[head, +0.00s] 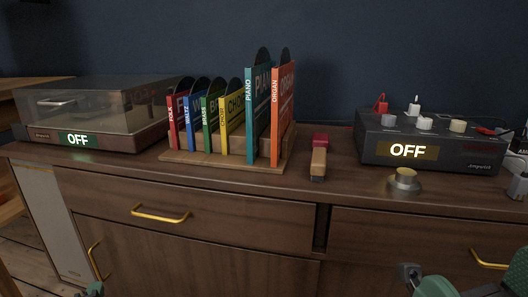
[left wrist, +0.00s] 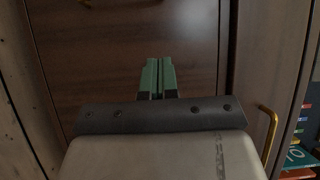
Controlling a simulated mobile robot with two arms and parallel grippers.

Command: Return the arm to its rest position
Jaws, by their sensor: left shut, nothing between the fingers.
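My left gripper (left wrist: 158,62) shows in the left wrist view with its two green fingers side by side, shut and empty. Brown wood cabinet fronts (left wrist: 130,45) lie beyond the fingers. In the head view only a small green tip of the left gripper (head: 93,289) shows at the bottom left edge, low in front of the cabinet door. Most of the left arm is out of the head view. Green and grey parts of mine show at the bottom right of the head view, but no right fingertips can be made out.
The cabinet top holds a turntable (head: 85,110), a wooden rack (head: 225,160) of coloured record sleeves, a red-and-wood brush (head: 319,155), a black box reading OFF (head: 425,137), and a metal knob-like piece (head: 404,180). Gold handles (head: 160,214) stick out from the cabinet front.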

